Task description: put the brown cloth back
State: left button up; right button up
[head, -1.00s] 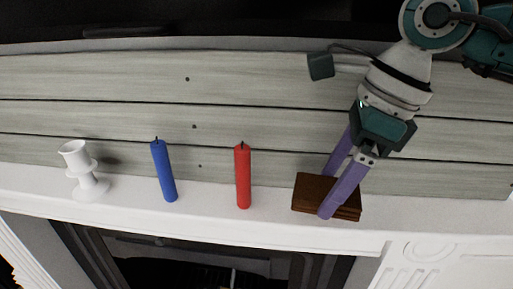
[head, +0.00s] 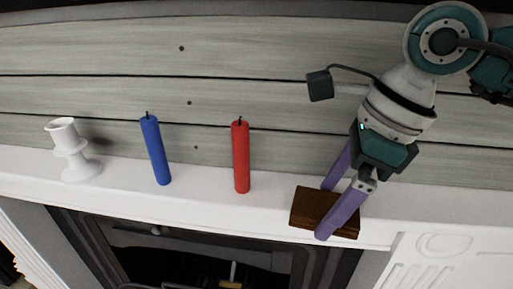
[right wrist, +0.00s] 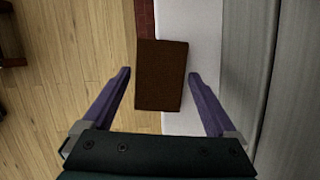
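The brown cloth (head: 309,207), a flat folded block, is at the front edge of the white mantel shelf (head: 216,205), right of the red candle. In the right wrist view the cloth (right wrist: 161,75) reaches past the shelf's front edge, with floor beside it. My right gripper (head: 325,212) straddles it, one finger in front and one on the wall side. In the wrist view the fingers (right wrist: 160,75) are spread. A small gap shows at the left finger; the right finger is close to the cloth, and contact is unclear. My left gripper is out of view.
A red candle (head: 241,158), a blue candle (head: 156,152) and a white candle holder (head: 73,152) stand on the shelf to the left. A plank wall (head: 100,101) rises behind. The dark fireplace opening (head: 190,262) is below. Shelf behind the cloth is clear.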

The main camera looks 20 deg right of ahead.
jog(key=shift+o, duration=0.3)
jog(key=v, duration=0.1)
jog(key=b+v, duration=0.1)
jog(key=v, duration=0.1)
jog(key=b+v, duration=0.1)
jog(key=v, duration=0.1)
jog(key=shift+s+d+f, duration=0.1)
jog(key=shift+s+d, duration=0.15)
jog(key=shift+s, duration=0.1)
jog(key=shift+b+v, duration=0.35)
jog(key=shift+v, duration=2.05)
jog(key=shift+a, duration=0.15)
